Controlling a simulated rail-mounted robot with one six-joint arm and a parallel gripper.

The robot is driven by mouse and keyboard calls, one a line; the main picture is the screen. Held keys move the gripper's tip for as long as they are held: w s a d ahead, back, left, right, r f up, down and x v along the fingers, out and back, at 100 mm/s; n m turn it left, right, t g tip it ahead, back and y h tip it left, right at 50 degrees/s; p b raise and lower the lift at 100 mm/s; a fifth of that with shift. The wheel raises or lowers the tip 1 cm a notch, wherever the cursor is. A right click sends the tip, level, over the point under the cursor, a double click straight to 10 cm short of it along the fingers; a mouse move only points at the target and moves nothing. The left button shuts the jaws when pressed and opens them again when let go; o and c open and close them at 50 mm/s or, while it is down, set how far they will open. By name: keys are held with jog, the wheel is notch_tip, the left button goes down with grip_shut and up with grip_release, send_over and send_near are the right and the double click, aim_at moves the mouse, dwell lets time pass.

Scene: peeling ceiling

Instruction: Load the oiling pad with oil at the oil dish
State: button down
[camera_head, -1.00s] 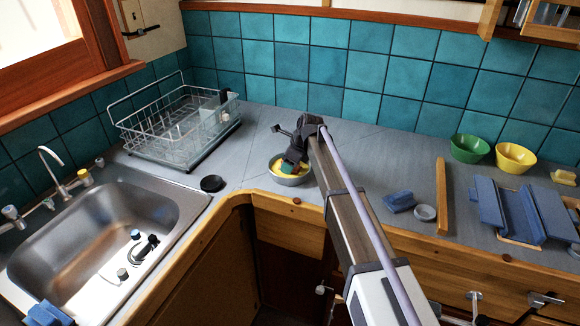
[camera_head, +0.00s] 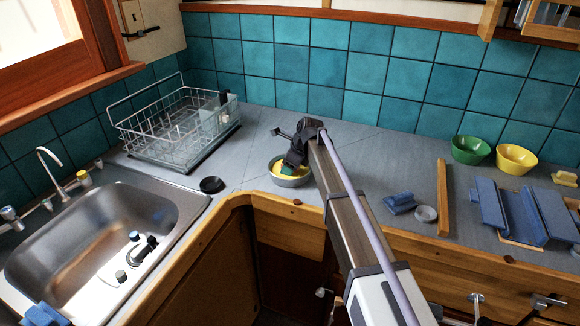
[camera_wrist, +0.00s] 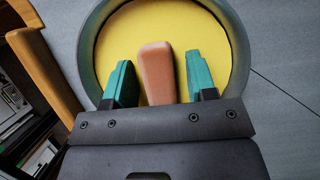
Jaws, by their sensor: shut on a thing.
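The oil dish (camera_head: 294,182) is a round grey bowl on the counter near the inner corner, with a yellow inside. It also fills the top of the wrist view (camera_wrist: 88,50). My gripper (camera_wrist: 159,62) points down into the dish, its two teal fingers on either side of a brownish-pink block, which looks like the oiling pad (camera_wrist: 156,78). The gripper is shut on this block. The block appears over the yellow surface; its lower end is hidden, so I cannot tell whether it touches. In the head view my dark wrist covers part of the dish.
A wire dish rack (camera_head: 180,125) and a small black round dish (camera_head: 211,185) stand to the left, beside the sink (camera_head: 75,240). Blue blocks (camera_head: 399,203), a wooden bar (camera_head: 442,197), and green (camera_head: 470,150) and yellow (camera_head: 516,158) bowls lie right. Tiled wall behind.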

notch_tip(320, 180, up, 9)
jog(key=p, duration=0.9)
jog(key=shift+r, duration=0.1)
jog(key=shift+f, duration=0.35)
